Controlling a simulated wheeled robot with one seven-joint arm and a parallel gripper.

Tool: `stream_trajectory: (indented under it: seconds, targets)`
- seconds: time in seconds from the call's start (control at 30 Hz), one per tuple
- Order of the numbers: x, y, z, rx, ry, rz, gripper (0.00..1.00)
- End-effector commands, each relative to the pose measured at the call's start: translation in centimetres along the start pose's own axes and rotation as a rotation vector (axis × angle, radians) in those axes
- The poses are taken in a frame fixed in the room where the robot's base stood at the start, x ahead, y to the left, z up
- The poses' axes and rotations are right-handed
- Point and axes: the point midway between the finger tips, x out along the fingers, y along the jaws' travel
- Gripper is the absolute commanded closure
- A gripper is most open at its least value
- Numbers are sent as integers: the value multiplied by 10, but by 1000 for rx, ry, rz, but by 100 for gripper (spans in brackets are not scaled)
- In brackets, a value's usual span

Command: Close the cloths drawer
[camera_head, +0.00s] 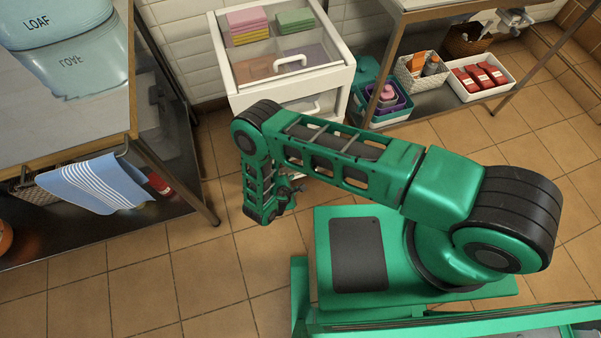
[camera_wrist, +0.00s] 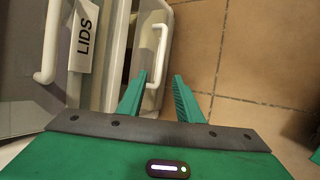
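In the head view, a white drawer unit (camera_head: 222,60) stands against the tiled wall. My gripper (camera_head: 290,190) hangs in front of the unit, low and apart from the upper handle. In the wrist view, my gripper (camera_wrist: 160,75) is open. A white handle (camera_wrist: 161,45) reaches between the fingertips in the picture; contact cannot be told. A "LIDS" label (camera_wrist: 84,40) and another handle (camera_wrist: 48,45) are to the left.
A metal table (camera_head: 60,130) with a striped blue towel (camera_head: 95,183) stands at left. A shelf rack (camera_head: 430,108) at right holds baskets and a white tray (camera_head: 478,95) with red packets. Tiled floor (camera_head: 130,270) is clear between the table and my base.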

Motion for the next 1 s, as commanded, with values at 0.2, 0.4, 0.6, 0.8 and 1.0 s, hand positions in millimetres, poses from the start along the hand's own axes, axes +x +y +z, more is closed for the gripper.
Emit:
stream_trajectory:
  seconds: [0.2, 0.4, 0.6, 0.8, 1.0]
  targets:
    - [25, -3, 10, 9, -9, -6, 68]
    - [63, -3, 15, 17, -14, -8, 68]
    - [95, -2, 17, 18, -14, -8, 68]
    - [112, -2, 17, 18, -14, -8, 68]
    - [115, -2, 17, 17, -13, -9, 68]
